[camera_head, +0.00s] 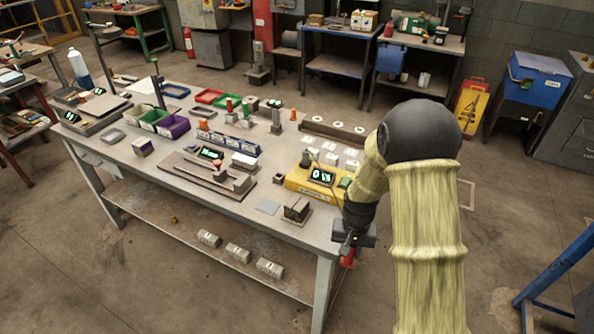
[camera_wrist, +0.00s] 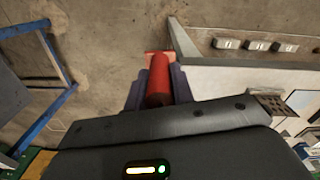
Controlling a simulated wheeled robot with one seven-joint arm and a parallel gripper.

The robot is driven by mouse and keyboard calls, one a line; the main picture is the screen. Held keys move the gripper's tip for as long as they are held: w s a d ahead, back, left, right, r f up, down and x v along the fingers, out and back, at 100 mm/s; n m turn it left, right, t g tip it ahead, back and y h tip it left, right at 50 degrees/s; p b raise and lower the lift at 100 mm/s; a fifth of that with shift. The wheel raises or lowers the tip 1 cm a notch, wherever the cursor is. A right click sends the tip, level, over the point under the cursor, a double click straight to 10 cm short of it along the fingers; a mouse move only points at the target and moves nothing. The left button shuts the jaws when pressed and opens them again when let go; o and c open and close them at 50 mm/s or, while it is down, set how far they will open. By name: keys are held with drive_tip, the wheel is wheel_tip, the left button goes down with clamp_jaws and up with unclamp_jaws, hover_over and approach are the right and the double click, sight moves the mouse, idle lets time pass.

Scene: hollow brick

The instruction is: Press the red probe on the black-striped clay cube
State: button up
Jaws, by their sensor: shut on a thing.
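My gripper (camera_head: 348,248) hangs off the table's front right corner, below the yellow-sleeved arm. In the wrist view my gripper (camera_wrist: 159,88) is shut on the red probe (camera_wrist: 159,76), with a dark finger on each side. The red probe (camera_head: 348,259) also shows small in the head view. A brown block with darker parts (camera_head: 297,208) sits on a small board near the table's front right corner, left of my gripper. I cannot clearly make out its stripes or tell whether it is the clay cube. The probe is apart from it.
A yellow meter box (camera_head: 301,182) with a lit display stands behind the brown block. A grey table (camera_head: 190,205) carries bins, fixtures and small blocks. Several pale blocks (camera_head: 238,253) lie on its lower shelf. A blue frame (camera_head: 548,285) stands at right; the floor between is open.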

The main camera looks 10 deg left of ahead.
drive_tip(key=d+f+n, duration=0.1)
drive_tip(key=d+f, duration=0.6)
drive_tip(key=f, duration=0.3)
drive_tip(key=shift+f, duration=0.35)
drive_tip(key=shift+w+d, duration=0.1)
drive_tip(key=shift+w, duration=0.05)
